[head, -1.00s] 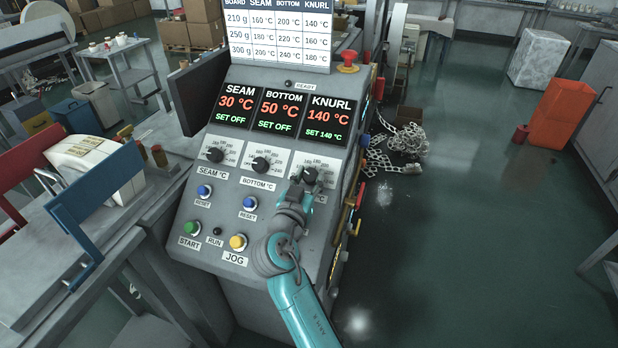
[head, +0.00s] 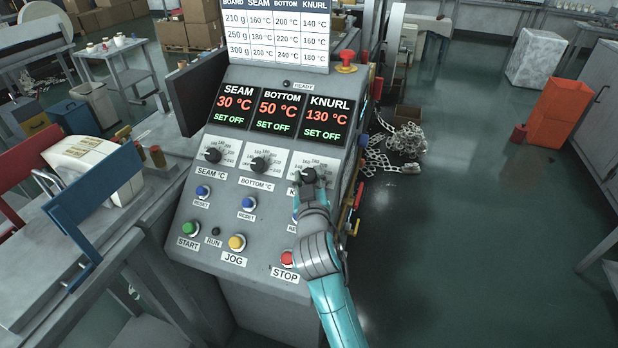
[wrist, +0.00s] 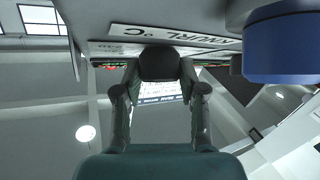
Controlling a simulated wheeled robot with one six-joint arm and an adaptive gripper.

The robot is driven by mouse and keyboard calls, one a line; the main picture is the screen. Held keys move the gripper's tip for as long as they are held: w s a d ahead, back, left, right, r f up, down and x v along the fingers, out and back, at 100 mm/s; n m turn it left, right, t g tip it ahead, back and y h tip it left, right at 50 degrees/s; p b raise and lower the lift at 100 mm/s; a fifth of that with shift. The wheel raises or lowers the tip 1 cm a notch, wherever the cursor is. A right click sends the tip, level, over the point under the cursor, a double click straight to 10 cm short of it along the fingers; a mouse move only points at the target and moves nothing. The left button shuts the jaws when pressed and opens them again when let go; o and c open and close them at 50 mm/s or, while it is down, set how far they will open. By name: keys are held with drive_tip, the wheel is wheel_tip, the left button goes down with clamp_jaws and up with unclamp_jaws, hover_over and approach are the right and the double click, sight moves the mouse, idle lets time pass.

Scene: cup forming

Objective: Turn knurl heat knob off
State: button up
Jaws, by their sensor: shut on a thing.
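The knurl heat knob (head: 308,175) is a black dial at the right of a row of three on the sloped grey control panel. My gripper (head: 312,186) is at this knob from below, its fingers closed on it. In the wrist view the black knob (wrist: 159,63) sits between the two fingertips of my gripper (wrist: 160,88). The knurl display (head: 327,119) reads 130 °C in red and SET OFF in green. My gripper partly hides the knob's lower side and its label.
The seam knob (head: 212,155) and bottom knob (head: 259,165) are to the left. Below are the blue reset button (head: 249,204), yellow jog button (head: 236,242) and red stop button (head: 287,258). A red mushroom button (head: 346,62) stands at the panel's top right.

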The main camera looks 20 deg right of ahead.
idle(0.3)
drive_tip(key=o, duration=1.1)
drive_tip(key=shift+o, duration=0.2)
drive_tip(key=v, duration=1.2)
drive_tip(key=shift+f, duration=0.1)
